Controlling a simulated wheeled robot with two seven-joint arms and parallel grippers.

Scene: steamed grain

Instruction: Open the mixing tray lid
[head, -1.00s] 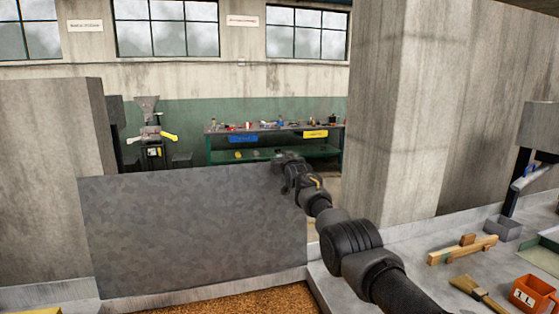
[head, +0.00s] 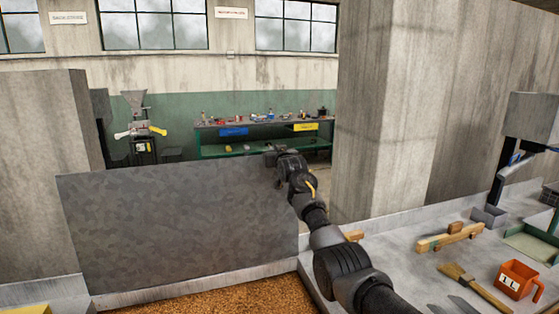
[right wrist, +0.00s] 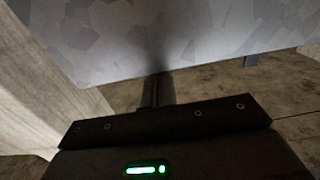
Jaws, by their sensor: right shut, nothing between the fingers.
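The mixing tray lid (head: 170,225) is a large mottled dark-grey panel, standing upright behind the tray in the head view. Brown grain (head: 230,297) shows in the mixing tray below its bottom edge. My right gripper (head: 272,151) is shut and empty at the lid's upper right corner. In the right wrist view the closed fingers (right wrist: 157,90) reach toward the lower edge of a grey mottled surface, the lid (right wrist: 190,35). I cannot tell whether they touch it. My left gripper is out of view.
On the grey counter at right are wooden pieces (head: 450,237), a brush (head: 475,288), an orange measuring cup (head: 517,279) and a small grey box (head: 489,216). A concrete pillar (head: 385,110) stands behind my right arm. A workbench (head: 262,140) stands far back.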

